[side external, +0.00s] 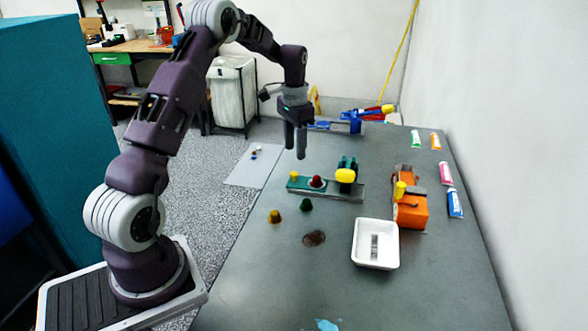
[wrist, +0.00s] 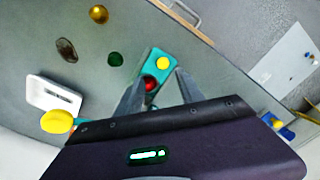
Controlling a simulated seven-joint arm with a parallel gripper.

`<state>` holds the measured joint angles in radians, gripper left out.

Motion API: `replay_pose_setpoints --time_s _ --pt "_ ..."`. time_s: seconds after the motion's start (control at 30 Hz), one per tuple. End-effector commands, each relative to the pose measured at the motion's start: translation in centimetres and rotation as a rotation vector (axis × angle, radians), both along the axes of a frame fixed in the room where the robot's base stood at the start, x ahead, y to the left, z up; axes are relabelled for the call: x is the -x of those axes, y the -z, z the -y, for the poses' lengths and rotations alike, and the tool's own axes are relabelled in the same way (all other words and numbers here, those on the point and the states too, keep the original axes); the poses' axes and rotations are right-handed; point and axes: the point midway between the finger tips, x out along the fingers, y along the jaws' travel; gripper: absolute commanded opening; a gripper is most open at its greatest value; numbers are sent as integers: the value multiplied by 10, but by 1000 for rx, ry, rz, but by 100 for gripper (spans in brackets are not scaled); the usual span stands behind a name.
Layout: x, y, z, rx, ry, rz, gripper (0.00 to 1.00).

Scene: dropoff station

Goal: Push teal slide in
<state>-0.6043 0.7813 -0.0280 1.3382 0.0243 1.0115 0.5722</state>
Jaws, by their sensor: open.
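The teal slide (side external: 303,188) is a flat teal plate on a grey rail (side external: 348,197). It sticks out to the left of a dark green housing (side external: 347,163) with a large yellow knob (side external: 345,175). A small yellow knob (side external: 293,174) stands at the slide's outer end and a red dome (side external: 316,181) sits on it nearer the housing. My gripper (side external: 295,153) is open and empty, pointing down above the outer end of the slide. In the wrist view the slide (wrist: 154,70) shows between and beyond my fingertips (wrist: 160,75); my gripper body hides most of the housing.
A blue slide unit (side external: 350,122) stands at the back and an orange unit (side external: 411,211) at the right. A white tray (side external: 359,255), a gold piece (side external: 274,216), a green piece (side external: 306,205) and a brown oval (side external: 314,238) lie nearer. Several tubes line the right edge. The front table is mostly clear.

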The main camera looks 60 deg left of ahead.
Motion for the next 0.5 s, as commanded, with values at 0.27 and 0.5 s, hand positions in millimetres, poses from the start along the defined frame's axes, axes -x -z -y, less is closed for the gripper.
replay_pose_setpoints --time_s 0.27,0.5 --pt "0 48 -8 10 0 -13 45" --pt "0 80 -8 7 0 -10 45"
